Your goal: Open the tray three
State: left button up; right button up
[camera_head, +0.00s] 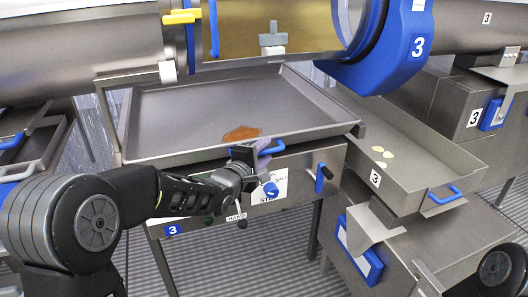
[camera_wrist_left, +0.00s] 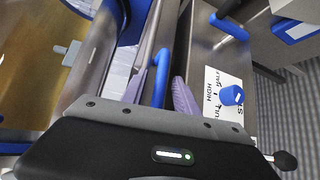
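A wide grey metal tray (camera_head: 190,100) with a brown patch of powder sits under the drum marked 3. Its blue handle (camera_head: 272,147) is at the front edge, above a panel labelled 3 (camera_head: 172,229). My left gripper (camera_head: 255,152) is at this handle. In the left wrist view the blue handle (camera_wrist_left: 161,75) stands between its two pale purple fingers, which look apart; firm contact cannot be seen. The tray looks level. My right gripper is out of view.
The drum's blue rim (camera_head: 385,60) hangs above the tray. At right, a chute (camera_head: 425,150) also marked 3 holds several pale chips and has a blue handle (camera_head: 445,195). The front panel carries a blue knob (camera_head: 270,190) and a blue lever (camera_head: 320,180).

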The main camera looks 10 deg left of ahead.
pick_arm(q)
grip_shut()
dwell(1.4)
